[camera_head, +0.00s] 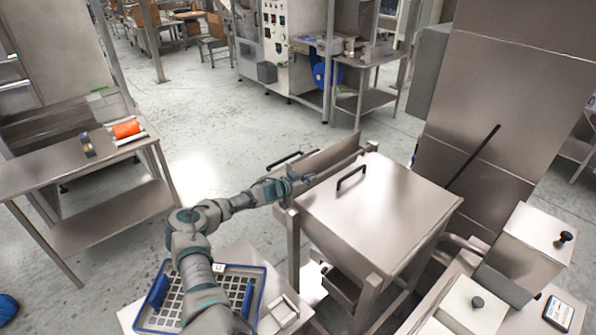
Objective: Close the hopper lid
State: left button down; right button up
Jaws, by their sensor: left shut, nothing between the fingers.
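The steel hopper (315,235) stands right of centre. A broad flat steel lid panel (385,215) with a black bar handle (351,178) covers its top. Behind it, a narrower steel panel (335,157) stands raised at a steep tilt along the far left edge. A second black handle (284,160) shows at the left end of that panel, partly hidden. My left gripper (301,182) is shut and empty at the near left end of the raised panel, close to the flat panel's corner. I cannot tell whether it touches either one. My right gripper is out of view.
A blue-rimmed crate (262,290) lies below my left arm. A steel table (75,180) with an orange roll (127,128) stands left. A steel column (480,95) and black-knobbed boxes (540,235) crowd the right. The floor (215,110) behind the hopper is open.

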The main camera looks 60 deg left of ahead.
pick_arm(q)
notch_tip(320, 180, up, 4)
jog(key=p, duration=0.3)
jog(key=shift+a+f+p, duration=0.1)
jog(key=shift+f+p, duration=0.05)
jog(key=shift+p, duration=0.15)
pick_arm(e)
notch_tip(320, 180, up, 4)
pick_arm(q)
jog(key=a+f+b+v, duration=0.1)
jog(key=b+v, duration=0.7)
jog(key=v, duration=0.1)
jog(key=shift+s+b, duration=0.35)
jog(key=shift+s, duration=0.25)
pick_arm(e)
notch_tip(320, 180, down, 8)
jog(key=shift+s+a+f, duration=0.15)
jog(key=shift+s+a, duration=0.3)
pick_arm(q)
jog(key=shift+d, duration=0.1)
